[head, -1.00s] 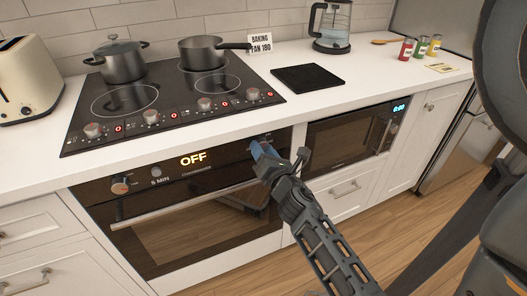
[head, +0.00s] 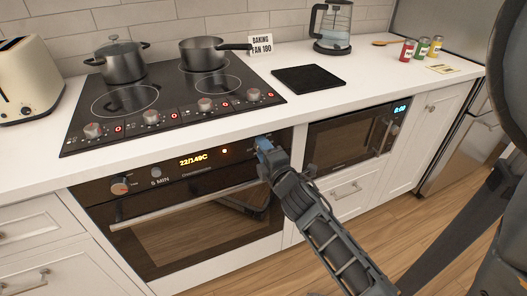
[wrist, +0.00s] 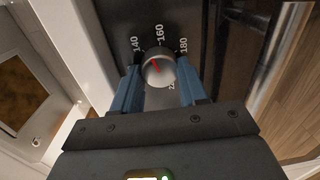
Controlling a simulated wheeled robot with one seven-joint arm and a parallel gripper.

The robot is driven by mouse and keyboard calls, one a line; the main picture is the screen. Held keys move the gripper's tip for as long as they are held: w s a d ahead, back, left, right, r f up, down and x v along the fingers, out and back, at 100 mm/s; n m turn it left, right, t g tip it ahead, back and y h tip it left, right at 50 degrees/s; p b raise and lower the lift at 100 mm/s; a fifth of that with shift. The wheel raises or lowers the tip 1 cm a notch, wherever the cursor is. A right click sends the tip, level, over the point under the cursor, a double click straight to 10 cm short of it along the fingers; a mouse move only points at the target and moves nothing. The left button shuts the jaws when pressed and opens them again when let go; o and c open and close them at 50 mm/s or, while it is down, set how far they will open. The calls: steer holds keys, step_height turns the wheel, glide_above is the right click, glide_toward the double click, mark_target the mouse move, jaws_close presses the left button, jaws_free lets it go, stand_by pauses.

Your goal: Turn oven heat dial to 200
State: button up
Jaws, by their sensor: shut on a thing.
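The oven (head: 200,218) is below the hob, and its display (head: 193,160) is lit and seems to read 22/149C. My gripper (head: 264,144) is at the right end of the oven's control panel and hides the heat dial in the head view. In the wrist view, the silver heat dial (wrist: 159,70) sits between my two blue fingertips, which are shut on its sides. Its red pointer is tilted up and left, between the marks 140 and 160. The mark 180 is to the right; a lower mark is mostly hidden.
Another oven knob (head: 120,188) is at the panel's left. The oven handle (head: 160,213) runs below the panel. A microwave (head: 350,140) is to the right.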

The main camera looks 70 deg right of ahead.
steer(key=m, duration=0.8)
steer(key=m+t, duration=0.1)
steer(key=m, duration=1.5)
steer(key=shift+s+d, duration=0.25)
steer(key=shift+s, duration=0.1)
steer(key=shift+f+m, duration=0.1)
steer(key=shift+m, duration=0.3)
steer(key=o, duration=1.1)
steer(key=shift+c, duration=0.2)
